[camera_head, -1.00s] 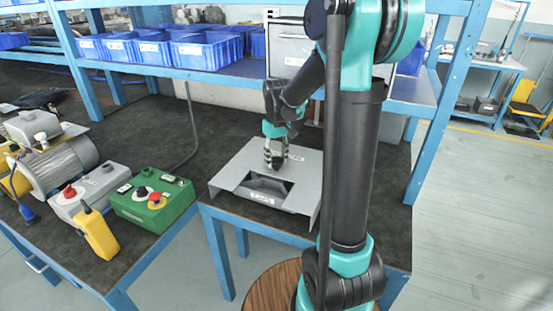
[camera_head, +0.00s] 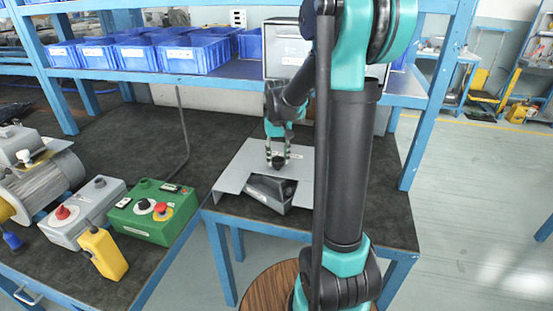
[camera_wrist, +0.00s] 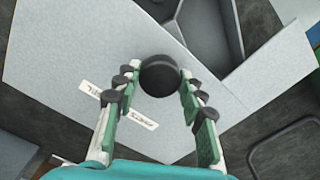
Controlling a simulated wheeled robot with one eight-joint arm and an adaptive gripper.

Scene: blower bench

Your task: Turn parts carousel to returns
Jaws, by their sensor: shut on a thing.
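The parts carousel is a flat grey housing (camera_head: 238,172) on the bench, with a grey bin (camera_head: 268,190) showing at its front opening. The bin's dark inside faces up and its front wall sits askew to the housing edge. A round black knob (camera_wrist: 159,75) stands on the housing top. My gripper (camera_head: 278,160) comes down from above and is shut on the knob; in the wrist view the fingertips (camera_wrist: 158,82) flank it on both sides. Small white labels (camera_wrist: 137,112) lie on the top beside the knob; I cannot read them.
Blue bins (camera_head: 190,55) fill the shelf behind.

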